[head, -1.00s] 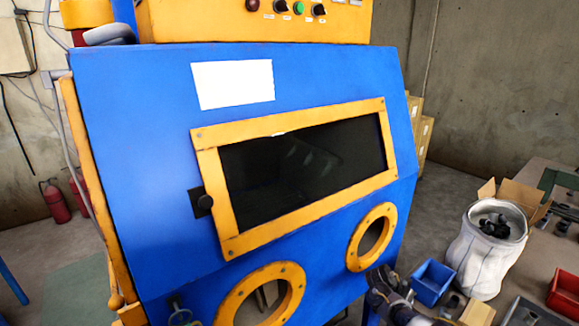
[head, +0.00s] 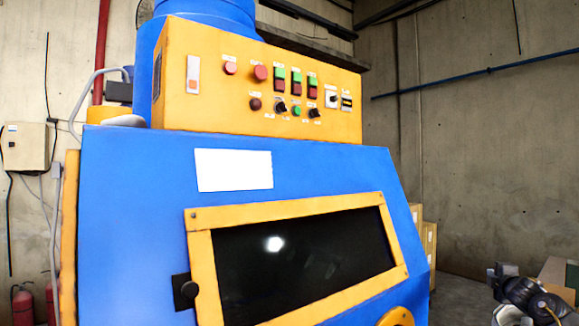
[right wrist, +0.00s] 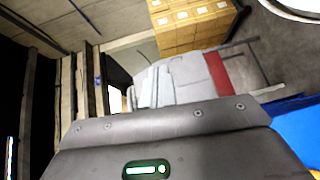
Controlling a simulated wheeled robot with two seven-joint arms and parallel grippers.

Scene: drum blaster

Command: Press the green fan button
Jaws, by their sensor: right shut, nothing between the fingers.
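The yellow control panel (head: 225,90) sits on top of the blue blast cabinet in the head view. Its upper row has three green-over-red button pairs, with green halves at the left (head: 280,72), middle (head: 296,75) and right (head: 312,79). A round green light or button (head: 297,110) is in the lower row. The labels are too small to read, so I cannot tell which green one is the fan's. My right gripper (head: 502,271) is shut and empty at the lower right, well apart from the panel. My left gripper is out of view.
The blue cabinet (head: 130,200) has a yellow-framed window (head: 200,260) and a dark latch (head: 186,290). Red buttons (head: 260,73) and black knobs (head: 281,107) share the panel. Stacked boxes (right wrist: 190,25) show in the right wrist view. Space before the panel looks clear.

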